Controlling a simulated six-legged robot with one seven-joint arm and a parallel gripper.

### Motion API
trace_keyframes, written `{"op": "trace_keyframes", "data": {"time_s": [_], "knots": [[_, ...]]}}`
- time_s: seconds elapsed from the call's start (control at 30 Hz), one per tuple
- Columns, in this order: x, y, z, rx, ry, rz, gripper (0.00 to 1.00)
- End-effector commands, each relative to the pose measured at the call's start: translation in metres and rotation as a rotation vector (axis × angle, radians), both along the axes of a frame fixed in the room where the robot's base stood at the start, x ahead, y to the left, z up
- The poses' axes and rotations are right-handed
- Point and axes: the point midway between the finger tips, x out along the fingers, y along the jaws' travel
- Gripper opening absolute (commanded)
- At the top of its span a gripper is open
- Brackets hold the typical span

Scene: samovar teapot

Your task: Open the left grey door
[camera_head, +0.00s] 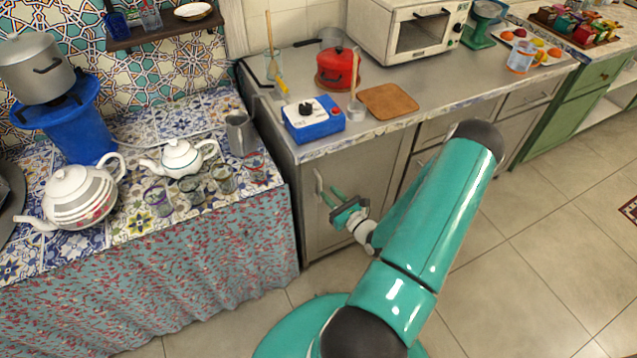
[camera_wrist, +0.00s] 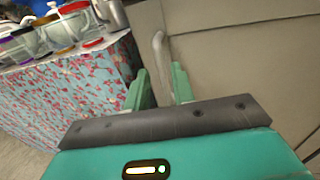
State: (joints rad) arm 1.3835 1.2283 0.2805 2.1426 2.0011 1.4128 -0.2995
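The left grey door (camera_head: 365,190) is the cabinet front under the steel counter, and it looks shut. Its upright pale handle (camera_head: 318,184) is near the door's left edge. The door (camera_wrist: 230,70) fills the right of the wrist view, with the handle (camera_wrist: 159,50) at its left side. My gripper (camera_head: 330,194) is in front of the door, just right of the handle in the head view. In the wrist view my gripper (camera_wrist: 159,72) has its two green fingers apart, with the handle just beyond and between the fingertips. I see no contact with the handle.
A tiled table with a floral cloth (camera_head: 220,250) stands close to the left of the door, bearing teapots and glasses. The counter (camera_head: 430,98) above holds a blue box (camera_head: 314,122), a red pot (camera_head: 338,68) and a board (camera_head: 388,101). The floor (camera_head: 540,260) to the right is clear.

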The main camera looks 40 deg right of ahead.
Motion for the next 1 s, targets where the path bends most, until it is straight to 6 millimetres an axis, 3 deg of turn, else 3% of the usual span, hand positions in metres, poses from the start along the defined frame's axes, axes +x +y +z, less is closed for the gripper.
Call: {"op": "trace_keyframes", "data": {"time_s": [0.2, 0.4, 0.67, 0.7, 0.83, 1.0], "knots": [[0.043, -0.003, 0.0, -0.001, -0.002, 0.004, 0.25], [0.063, -0.004, 0.0, 0.0, -0.001, 0.004, 0.25], [0.065, -0.004, 0.0, 0.0, 0.0, 0.004, 0.25], [0.064, -0.004, 0.0, 0.0, 0.0, 0.004, 0.23], [0.064, -0.004, 0.0, 0.0, 0.0, 0.004, 0.0], [0.064, -0.004, 0.0, 0.0, 0.0, 0.004, 0.0]]}}
